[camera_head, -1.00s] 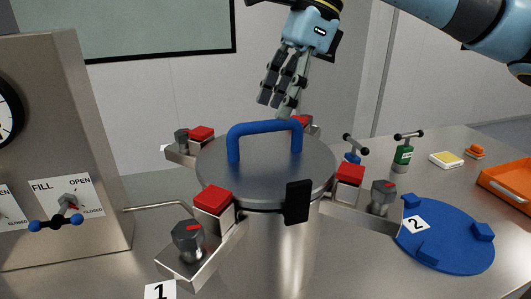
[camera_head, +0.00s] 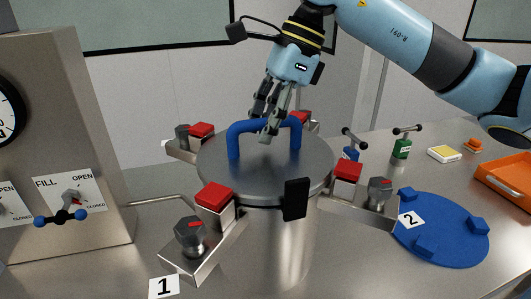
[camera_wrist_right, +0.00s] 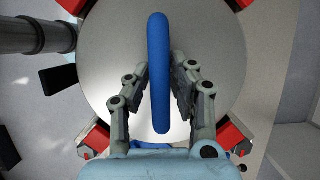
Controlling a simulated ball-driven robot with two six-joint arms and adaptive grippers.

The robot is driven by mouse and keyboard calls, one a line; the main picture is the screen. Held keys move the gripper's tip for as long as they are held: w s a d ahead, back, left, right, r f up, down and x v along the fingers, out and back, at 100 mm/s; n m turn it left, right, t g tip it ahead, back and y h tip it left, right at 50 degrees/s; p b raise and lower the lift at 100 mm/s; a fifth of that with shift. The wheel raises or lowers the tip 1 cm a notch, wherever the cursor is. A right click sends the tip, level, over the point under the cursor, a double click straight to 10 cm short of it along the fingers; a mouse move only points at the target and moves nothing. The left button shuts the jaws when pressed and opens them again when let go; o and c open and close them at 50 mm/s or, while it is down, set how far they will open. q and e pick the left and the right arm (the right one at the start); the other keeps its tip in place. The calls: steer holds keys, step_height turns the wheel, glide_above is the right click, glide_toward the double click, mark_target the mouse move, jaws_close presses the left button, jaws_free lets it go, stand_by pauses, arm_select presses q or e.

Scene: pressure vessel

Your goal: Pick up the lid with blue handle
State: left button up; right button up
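The round grey metal lid (camera_head: 215,165) with a blue arched handle (camera_head: 243,127) sits on top of the steel pressure vessel (camera_head: 268,245). In the right wrist view, the lid (camera_wrist_right: 105,60) lies below the blue handle (camera_wrist_right: 158,70). My right gripper (camera_head: 268,132) is above the lid at the handle, its fingers pointing down. In the wrist view, the right gripper's fingers (camera_wrist_right: 162,78) stand apart on both sides of the handle, with gaps showing. The fingers partly cover the handle in the head view. My left gripper is not in view.
Clamp arms with red blocks (camera_head: 215,196) and dark knobs (camera_head: 190,235) surround the vessel. A panel with a gauge and valve (camera_head: 74,195) stands left.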

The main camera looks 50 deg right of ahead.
jaws_close()
steer(key=shift+r, duration=0.2)
